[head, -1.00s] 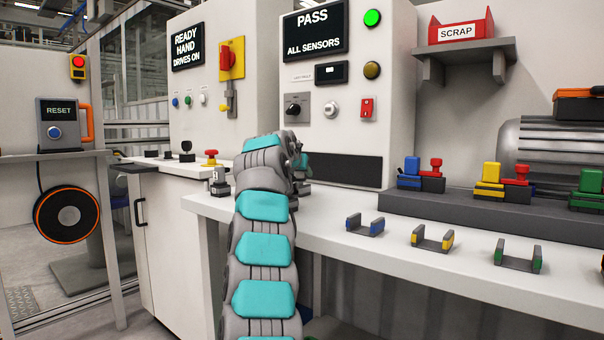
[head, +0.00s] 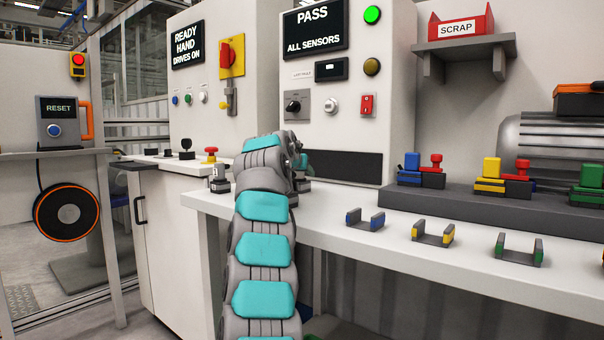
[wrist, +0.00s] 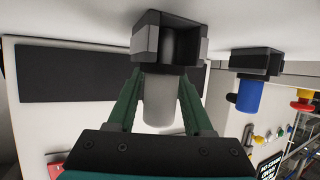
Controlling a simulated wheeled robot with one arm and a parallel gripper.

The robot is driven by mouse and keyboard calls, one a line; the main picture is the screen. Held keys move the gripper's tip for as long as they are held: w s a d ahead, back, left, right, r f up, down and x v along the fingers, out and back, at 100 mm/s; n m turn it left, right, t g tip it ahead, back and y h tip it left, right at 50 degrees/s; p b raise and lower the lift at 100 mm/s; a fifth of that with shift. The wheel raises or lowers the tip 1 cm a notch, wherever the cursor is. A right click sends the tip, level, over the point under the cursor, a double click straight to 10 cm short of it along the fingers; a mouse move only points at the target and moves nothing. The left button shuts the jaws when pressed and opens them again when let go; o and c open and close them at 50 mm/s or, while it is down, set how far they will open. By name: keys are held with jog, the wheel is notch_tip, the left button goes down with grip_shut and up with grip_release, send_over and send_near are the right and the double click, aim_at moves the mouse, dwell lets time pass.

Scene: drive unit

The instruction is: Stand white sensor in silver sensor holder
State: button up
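In the wrist view, which looks upside down, the white sensor (wrist: 159,103) is a pale cylinder between the two green fingers of my gripper (wrist: 160,80). Its far end meets a dark holder with silver-grey sides (wrist: 146,42), and it looks in line with the holder's slot. How deep it sits is hidden. The fingertips are very close to the sensor's sides; I cannot tell whether they touch. In the head view my gripper (head: 300,165) is over the bench's left end, mostly hidden by my own arm, and the sensor cannot be made out.
A blue sensor (wrist: 249,96) stands in a neighbouring holder (wrist: 255,62). Empty blue-, yellow- and green-marked holders (head: 365,221) (head: 433,236) (head: 519,250) line the white bench (head: 400,262). A dark rack (head: 470,207) is behind them. A red emergency button (head: 210,155) is left.

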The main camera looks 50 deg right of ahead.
jog(key=shift+o, duration=1.2)
jog(key=shift+r, duration=0.1)
